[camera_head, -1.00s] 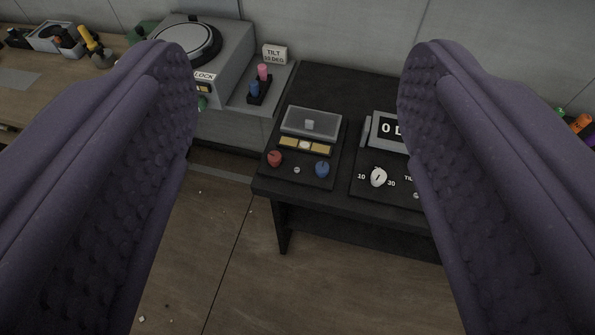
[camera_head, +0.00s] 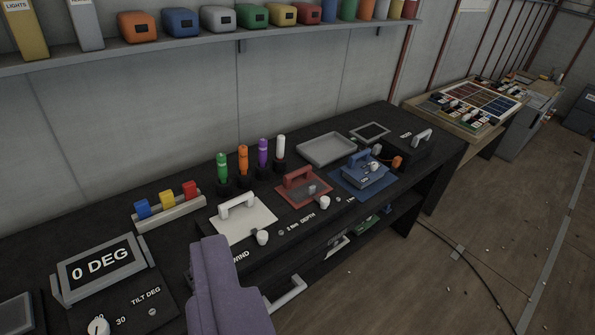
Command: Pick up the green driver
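The green driver (camera_head: 222,167) stands upright in a black holder on the dark bench. It is the leftmost of a row with an orange driver (camera_head: 243,160), a purple driver (camera_head: 263,153) and a white driver (camera_head: 281,148). One purple finger of my gripper (camera_head: 224,280) shows at the bottom, left of centre. Its tip appears below the green driver in the picture, apart from it, with a white handled plate (camera_head: 262,213) beside it. The other finger does not show, so the opening cannot be judged. Nothing is seen held.
A rack of coloured blocks (camera_head: 187,209) and a 0 DEG display (camera_head: 101,264) are at left. A shelf (camera_head: 200,43) of coloured boxes overhangs the wall. Floor is open at right.

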